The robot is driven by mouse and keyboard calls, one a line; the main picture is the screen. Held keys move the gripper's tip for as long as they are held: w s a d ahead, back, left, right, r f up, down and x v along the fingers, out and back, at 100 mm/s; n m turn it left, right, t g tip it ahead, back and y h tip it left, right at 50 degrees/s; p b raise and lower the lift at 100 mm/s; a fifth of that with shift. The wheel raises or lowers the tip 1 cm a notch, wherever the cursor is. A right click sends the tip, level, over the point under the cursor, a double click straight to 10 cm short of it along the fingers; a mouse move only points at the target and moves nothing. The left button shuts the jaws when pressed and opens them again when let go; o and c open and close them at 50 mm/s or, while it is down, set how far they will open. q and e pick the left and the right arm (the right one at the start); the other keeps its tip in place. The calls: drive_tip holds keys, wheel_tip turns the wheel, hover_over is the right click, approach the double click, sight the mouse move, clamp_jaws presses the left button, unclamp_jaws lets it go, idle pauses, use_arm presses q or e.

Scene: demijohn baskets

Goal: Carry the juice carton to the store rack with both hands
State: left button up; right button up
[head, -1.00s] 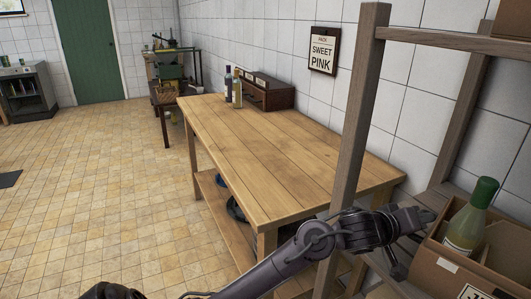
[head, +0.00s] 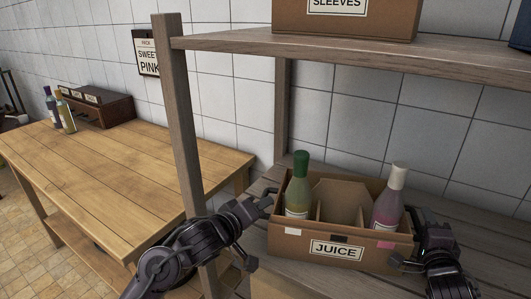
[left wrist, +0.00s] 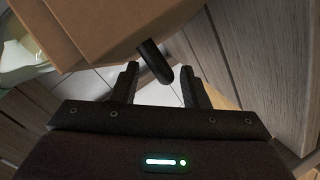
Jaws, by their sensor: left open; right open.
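The brown juice carton (head: 365,258), labelled JUICE, sits upright on the rack's grey wooden shelf. It holds a green-capped bottle (head: 297,190) at its left and a white-capped pink bottle (head: 390,205) at its right, with cardboard dividers between. My left gripper (head: 260,229) is open at the carton's left end. In the left wrist view, a dark rounded handle (left wrist: 155,62) sticks out from the carton (left wrist: 85,30) and lies between the tips of my open left fingers (left wrist: 158,84). My right gripper (head: 411,243) is open at the carton's right end; its contact is unclear.
An upper shelf (head: 400,52) bears a SLEEVES box (head: 345,22) above the carton. A wooden table (head: 110,165) with bottles and a dark box (head: 95,108) stands at left, its near top clear.

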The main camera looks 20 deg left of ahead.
use_arm(q)
drive_tip(key=shift+p+v, duration=0.55)
drive_tip(key=shift+v, duration=0.5)
use_arm(e)
drive_tip(key=shift+s+a+r, duration=0.1)
drive_tip(key=shift+a+r, duration=0.15)
drive_tip(key=shift+r, duration=0.6)
use_arm(q)
drive_tip(key=shift+a, duration=0.1)
drive_tip(key=shift+s+a+r+p, duration=0.1)
drive_tip(key=shift+s+a+p, duration=0.05)
drive_tip(key=shift+a+p, duration=0.2)
drive_tip(key=shift+s+a+r+p, duration=0.15)
drive_tip(key=shift+a+p, duration=0.1)
drive_tip(key=shift+p, duration=0.15)
drive_tip(key=shift+s+a+r+p, duration=0.15)
drive_tip(key=shift+s+a+p, duration=0.45)
drive_tip(key=shift+a, duration=0.25)
drive_tip(key=shift+s+a+r+p, duration=0.1)
drive_tip(key=shift+s+a+p, duration=0.15)
drive_tip(key=shift+a+p, duration=0.25)
drive_tip(key=shift+s+a+p, duration=0.3)
drive_tip(key=shift+a+p, duration=0.05)
drive_tip(key=shift+a, duration=0.15)
use_arm(e)
wheel_tip(320, 180, up, 4)
drive_tip(key=shift+r, duration=0.2)
drive_tip(key=shift+s, duration=0.1)
